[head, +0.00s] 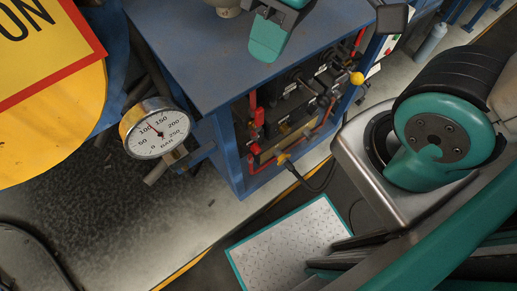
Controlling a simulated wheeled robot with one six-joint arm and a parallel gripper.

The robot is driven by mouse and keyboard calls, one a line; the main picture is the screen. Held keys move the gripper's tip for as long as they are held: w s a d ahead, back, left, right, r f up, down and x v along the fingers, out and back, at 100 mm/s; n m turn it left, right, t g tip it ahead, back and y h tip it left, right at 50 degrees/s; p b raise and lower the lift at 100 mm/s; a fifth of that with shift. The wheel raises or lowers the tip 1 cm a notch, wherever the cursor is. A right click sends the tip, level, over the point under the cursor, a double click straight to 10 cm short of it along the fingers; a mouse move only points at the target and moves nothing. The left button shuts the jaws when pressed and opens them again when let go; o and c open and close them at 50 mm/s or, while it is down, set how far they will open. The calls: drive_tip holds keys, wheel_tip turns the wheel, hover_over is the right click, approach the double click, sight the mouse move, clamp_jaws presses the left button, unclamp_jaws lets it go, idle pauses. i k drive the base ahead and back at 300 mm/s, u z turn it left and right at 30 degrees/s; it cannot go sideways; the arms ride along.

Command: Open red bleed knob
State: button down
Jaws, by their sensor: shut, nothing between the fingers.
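Several small red parts show in the open bay under the blue machine top. A red knob-like piece (259,117) sits at the bay's left side, beside a red pipe. Another red piece (360,38) shows at the far right edge of the bay. Both are small, and I cannot tell which one is the bleed knob or how it is turned. A round pressure gauge (160,132) stands left of the bay, its needle pointing up and left between 100 and 150 bar.
The blue top (215,60) overhangs the bay. A teal block (267,38) shows above it. A yellow ball knob (356,78) and a lower yellow knob (284,158) stick out in front. A cable hangs below. A yellow sign (45,45) blocks the left; grey floor (110,220) lies clear.

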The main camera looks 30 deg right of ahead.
sight(254, 148)
drive_tip(key=z, duration=0.45)
drive_tip(key=k, duration=1.35)
drive_tip(key=u, duration=0.25)
